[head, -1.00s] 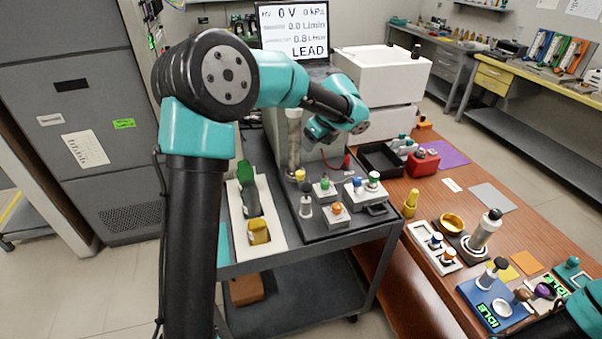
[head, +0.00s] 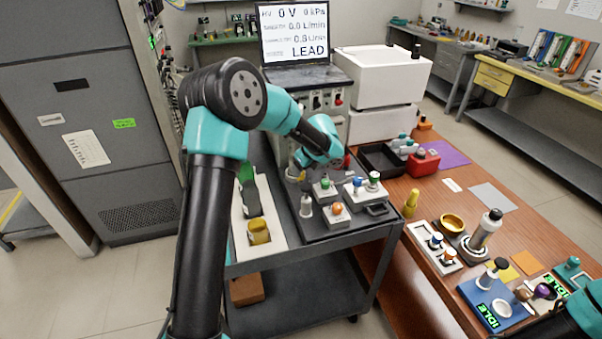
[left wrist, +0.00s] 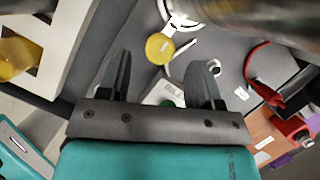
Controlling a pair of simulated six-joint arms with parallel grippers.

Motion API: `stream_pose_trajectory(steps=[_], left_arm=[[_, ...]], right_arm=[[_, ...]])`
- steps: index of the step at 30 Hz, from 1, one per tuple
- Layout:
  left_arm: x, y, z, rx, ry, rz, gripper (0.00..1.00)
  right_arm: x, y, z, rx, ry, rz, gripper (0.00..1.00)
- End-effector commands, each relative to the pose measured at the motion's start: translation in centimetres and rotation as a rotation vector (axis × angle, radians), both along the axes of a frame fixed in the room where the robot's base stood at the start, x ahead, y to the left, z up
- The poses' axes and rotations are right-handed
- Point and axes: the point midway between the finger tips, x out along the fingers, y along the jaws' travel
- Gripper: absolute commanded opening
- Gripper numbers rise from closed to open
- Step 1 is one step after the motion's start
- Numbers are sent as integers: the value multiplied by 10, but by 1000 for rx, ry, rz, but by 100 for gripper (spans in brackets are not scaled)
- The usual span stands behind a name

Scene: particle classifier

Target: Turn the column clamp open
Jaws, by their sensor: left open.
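The column clamp's yellow round knob (left wrist: 160,48) shows in the left wrist view, beside a pale ring at the column's foot (left wrist: 185,20). My left gripper (left wrist: 168,60) is open and empty. Its two fingers point toward the knob, which lies just past and between their tips in the picture; I cannot tell how high above it they are. In the head view my left gripper (head: 302,166) is over the back of the cart's dark tray, and my arm hides most of the column and clamp. Only part of my right arm shows at the lower right; its gripper is out of view.
A small block with a green knob (head: 324,187) and one with an orange knob (head: 337,210) stand close by on the dark tray. A white holder (head: 268,215) with a yellow-based part lies to the left. A laptop (head: 297,50) stands behind.

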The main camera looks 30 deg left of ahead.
Motion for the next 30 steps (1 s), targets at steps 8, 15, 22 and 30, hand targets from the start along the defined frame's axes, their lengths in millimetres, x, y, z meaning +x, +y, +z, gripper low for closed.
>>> stream_pose_trajectory(steps=[8, 15, 22, 30], left_arm=[[3, 12, -29, 0, 0, -1, 59], [4, 13, -32, 0, -1, 0, 59], [4, 13, -32, 0, -1, 0, 47], [4, 13, -32, 0, -1, 0, 21]], right_arm=[[0, 0, 0, 0, 0, 0, 43], [0, 0, 0, 0, 0, 0, 43], [0, 0, 0, 0, 0, 0, 43], [0, 0, 0, 0, 0, 0, 43]])
